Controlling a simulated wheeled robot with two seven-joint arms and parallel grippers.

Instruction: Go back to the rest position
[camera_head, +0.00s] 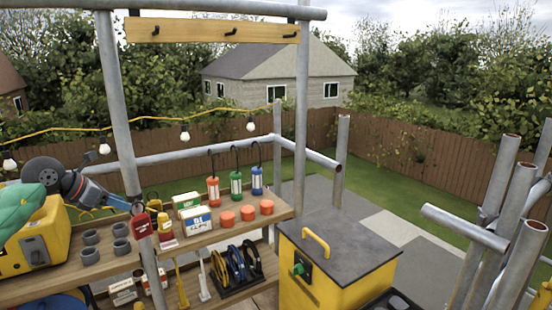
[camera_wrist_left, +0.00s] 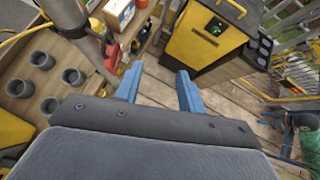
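My left gripper (camera_head: 118,203) reaches in from the left in the head view, above the wooden shelf and close to the upright metal pole (camera_head: 122,120). In the left wrist view its two blue fingers (camera_wrist_left: 158,75) stand apart with nothing between them. Floorboards show beyond the gap.
A wooden shelf (camera_head: 75,272) carries grey pipe rings (camera_head: 90,255), boxes, bottles and orange caps. A red padlock-like item (camera_head: 142,226) hangs by the pole. A yellow cabinet (camera_head: 320,285) with a dark top stands right of the shelf. Metal pipes (camera_head: 495,195) rise at the far right.

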